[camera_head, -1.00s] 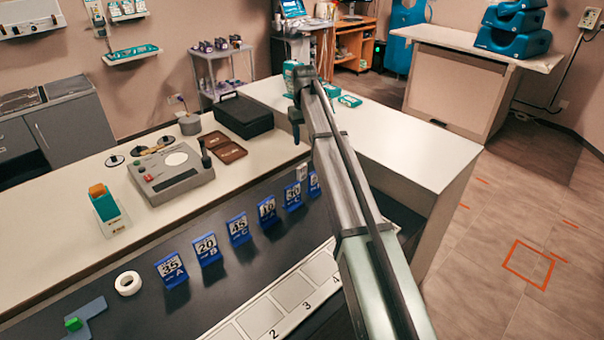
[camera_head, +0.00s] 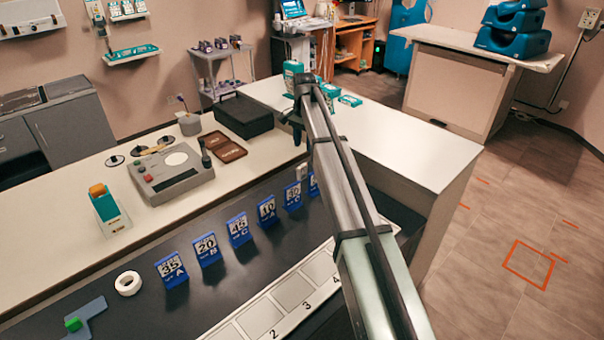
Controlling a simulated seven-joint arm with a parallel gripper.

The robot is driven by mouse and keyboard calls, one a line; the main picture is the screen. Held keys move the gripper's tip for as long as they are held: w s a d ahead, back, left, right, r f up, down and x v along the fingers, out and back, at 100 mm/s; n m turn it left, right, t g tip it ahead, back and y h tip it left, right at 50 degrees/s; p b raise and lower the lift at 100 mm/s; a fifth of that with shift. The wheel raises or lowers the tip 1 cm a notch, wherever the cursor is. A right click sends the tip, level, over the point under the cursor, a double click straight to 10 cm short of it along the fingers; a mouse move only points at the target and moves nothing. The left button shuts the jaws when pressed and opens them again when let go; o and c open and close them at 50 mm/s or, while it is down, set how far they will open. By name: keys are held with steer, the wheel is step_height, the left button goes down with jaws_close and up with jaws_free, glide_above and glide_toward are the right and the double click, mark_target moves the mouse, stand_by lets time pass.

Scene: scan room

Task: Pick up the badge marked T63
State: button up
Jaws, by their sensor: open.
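I cannot read the mark T63 on anything in view. Several blue cards stand in a row on the dark strip of the counter: 35 A (camera_head: 171,270), 20 B (camera_head: 207,250), 45 C (camera_head: 239,229), 10 (camera_head: 267,210) and 30 C (camera_head: 292,195). One more blue card (camera_head: 314,185) at the right end is partly hidden by my arm. My gripper (camera_head: 297,138) is small and dark, above the counter and behind the right end of the row in the picture. It is open, and I see nothing held in it.
A white tape roll (camera_head: 128,283) lies left of the cards. Numbered white panels (camera_head: 291,291) run along the front. The white counter's right part is clear.

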mark_target(302, 165)
step_height(302, 165, down, 6)
steer(key=shift+f, duration=0.2)
steer(key=shift+s+a+f, duration=0.1)
steer(key=shift+a+f, duration=0.1)
steer(key=shift+f, duration=1.15)
steer(key=shift+a+f, duration=0.15)
steer(key=shift+f, duration=1.2)
jaws_close()
